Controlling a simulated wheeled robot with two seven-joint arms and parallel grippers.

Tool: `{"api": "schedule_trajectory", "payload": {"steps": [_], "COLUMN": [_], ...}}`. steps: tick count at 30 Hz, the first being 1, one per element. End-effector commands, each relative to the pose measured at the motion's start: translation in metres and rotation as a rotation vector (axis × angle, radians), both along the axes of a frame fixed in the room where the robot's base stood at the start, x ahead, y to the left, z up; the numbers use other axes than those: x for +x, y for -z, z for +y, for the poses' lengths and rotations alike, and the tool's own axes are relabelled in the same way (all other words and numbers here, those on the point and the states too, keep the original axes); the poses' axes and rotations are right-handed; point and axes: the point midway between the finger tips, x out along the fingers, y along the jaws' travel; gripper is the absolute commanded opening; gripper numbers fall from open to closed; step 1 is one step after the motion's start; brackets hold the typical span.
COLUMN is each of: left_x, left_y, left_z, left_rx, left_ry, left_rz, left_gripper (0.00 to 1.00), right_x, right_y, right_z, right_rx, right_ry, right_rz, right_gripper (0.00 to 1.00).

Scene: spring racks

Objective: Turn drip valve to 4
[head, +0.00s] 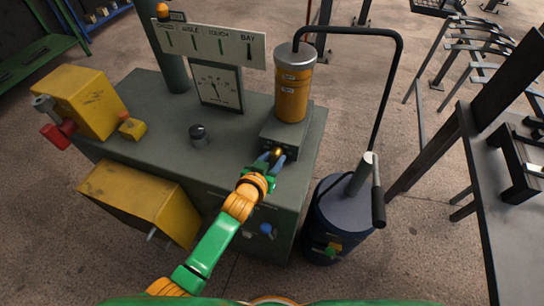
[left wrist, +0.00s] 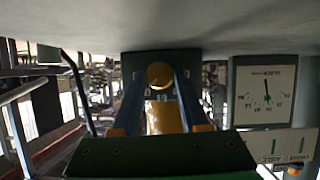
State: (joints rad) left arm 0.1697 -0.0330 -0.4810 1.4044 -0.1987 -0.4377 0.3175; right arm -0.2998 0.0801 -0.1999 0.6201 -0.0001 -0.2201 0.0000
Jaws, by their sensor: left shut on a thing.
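My left gripper (head: 276,155) reaches in to a small brass knob (head: 277,152) on the grey block (head: 289,142) below the yellow cylinder (head: 292,90). Its fingers are shut on this knob, which I take to be the drip valve. The left wrist view shows the round brass knob (left wrist: 160,75) between the two blue fingers. The gripper hides part of the knob in the head view, and I cannot read a number or pointer on it. My right gripper is not in view.
A dial gauge (head: 217,87) and a label board (head: 209,43) stand at the back of the green bench (head: 235,145). A dark blue drum (head: 328,234) with a hose stands at right.

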Motion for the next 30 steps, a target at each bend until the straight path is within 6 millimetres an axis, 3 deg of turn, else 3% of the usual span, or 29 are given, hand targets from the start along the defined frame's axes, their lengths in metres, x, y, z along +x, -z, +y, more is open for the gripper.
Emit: {"api": "schedule_trajectory", "payload": {"steps": [18, 19, 20, 30], "left_x": [0.0001, 0.0001, 0.0001, -0.0024], "left_y": [-0.0003, -0.0003, -0.0003, -0.0018], "left_z": [-0.0004, -0.0004, -0.0004, 0.0006], "left_rx": [0.039, 0.039, 0.039, 0.039], "left_ry": [0.000, 0.000, 0.000, 0.000], "left_rz": [-0.014, -0.014, -0.014, -0.013], "left_gripper": [0.00, 0.49, 0.56, 0.56], "right_x": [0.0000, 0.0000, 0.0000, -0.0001], "right_y": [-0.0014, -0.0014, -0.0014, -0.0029], "right_z": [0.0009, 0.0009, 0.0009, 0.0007], "right_rx": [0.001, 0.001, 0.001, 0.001], "right_ry": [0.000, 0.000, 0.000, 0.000], "right_rz": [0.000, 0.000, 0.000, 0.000], "right_gripper": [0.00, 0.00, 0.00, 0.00]}}
